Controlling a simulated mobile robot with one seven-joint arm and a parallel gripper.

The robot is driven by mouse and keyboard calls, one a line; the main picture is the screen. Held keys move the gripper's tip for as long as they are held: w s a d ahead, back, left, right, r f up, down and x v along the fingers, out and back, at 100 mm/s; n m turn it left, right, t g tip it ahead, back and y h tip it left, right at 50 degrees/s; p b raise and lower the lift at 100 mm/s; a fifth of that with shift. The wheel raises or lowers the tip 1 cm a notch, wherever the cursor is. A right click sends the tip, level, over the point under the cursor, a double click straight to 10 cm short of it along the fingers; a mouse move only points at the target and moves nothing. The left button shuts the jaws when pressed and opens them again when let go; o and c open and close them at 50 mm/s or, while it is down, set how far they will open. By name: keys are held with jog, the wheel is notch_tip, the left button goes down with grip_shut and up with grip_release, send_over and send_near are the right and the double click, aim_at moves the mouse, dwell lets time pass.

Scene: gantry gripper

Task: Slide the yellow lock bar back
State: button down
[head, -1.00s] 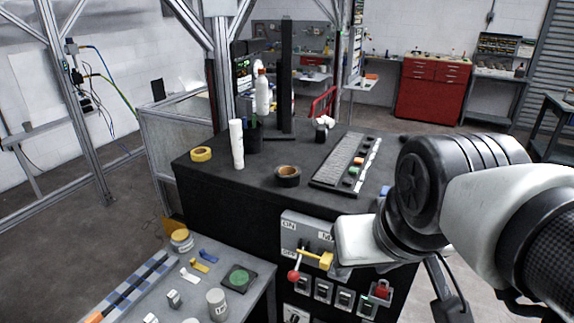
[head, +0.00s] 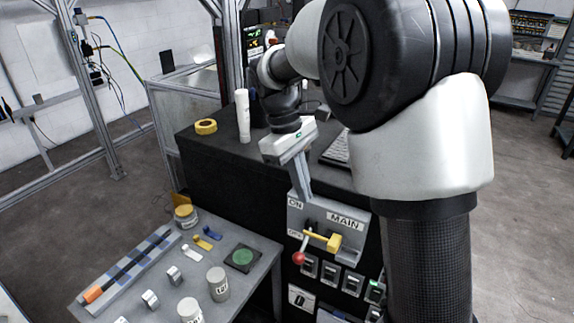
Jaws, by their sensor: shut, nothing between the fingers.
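The yellow lock bar (head: 321,240) lies across the front of the grey MAIN switch panel (head: 350,258), with a thicker yellow block at its right end. A lever with a red ball knob (head: 299,258) hangs at the bar's left end, beside the ON and OFF marks. My gripper (head: 306,196) is above the panel, its fingers pointing down near the panel's top edge by the ON label. It is shut and empty, and appears apart from the bar. How close the fingertips are to the panel is hard to tell.
Several black switches (head: 329,272) sit below the panel. The dark cabinet top (head: 225,160) holds a yellow tape roll (head: 205,126) and a white tube (head: 243,115). A grey side table (head: 225,228) at lower left carries jars, clips and a green button. My arm covers much of the right side.

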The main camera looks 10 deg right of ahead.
aim_at(337, 246)
jog(key=shift+n+g+h, duration=0.5)
jog(key=shift+n+g, duration=0.1)
jog(key=shift+n, duration=0.3)
jog(key=f, duration=0.4)
jog(key=w+f, duration=0.1)
jog(key=f, duration=0.4)
jog(key=d+f, duration=0.1)
jog(key=f, duration=0.4)
jog(key=shift+w, duration=0.3)
jog(key=shift+s+d+f, duration=0.2)
jog(key=shift+s+d, duration=0.4)
jog(key=shift+d, duration=0.25)
jog(key=shift+s+d+f, duration=0.15)
jog(key=shift+s+d, duration=0.4)
jog(key=shift+d, duration=0.3)
jog(key=shift+s+d, duration=0.75)
jog(key=shift+d, duration=0.25)
jog(key=shift+s+d, duration=0.7)
jog(key=shift+d, duration=0.25)
